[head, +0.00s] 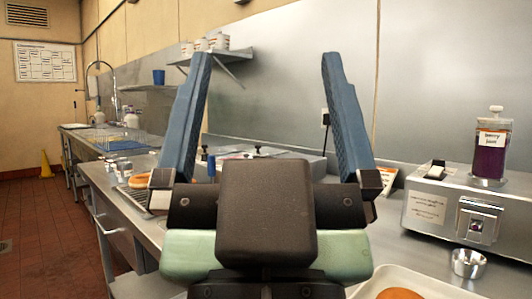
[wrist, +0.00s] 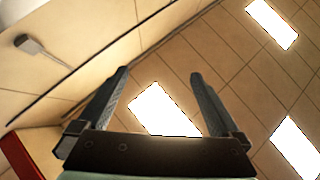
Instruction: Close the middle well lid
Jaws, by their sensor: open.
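My gripper (head: 262,110) fills the middle of the head view, its two blue fingers pointing up, wide apart and empty. In the wrist view my gripper (wrist: 160,95) is also open, with nothing between the fingers. Behind it on the counter, a low steel unit (head: 312,160) shows in part, with small dark knobs (head: 258,150) along its top. My gripper hides much of this unit. I cannot tell which part is the middle well lid or how it stands. The gripper is in front of the unit in the picture and apart from it.
A donut (head: 139,180) sits on a rack at left. At right are a steel box (head: 432,215), a berry jam dispenser (head: 491,150), a small metal cup (head: 467,263) and a tray (head: 365,291) with a bun. The wrist view faces ceiling lights (wrist: 160,110).

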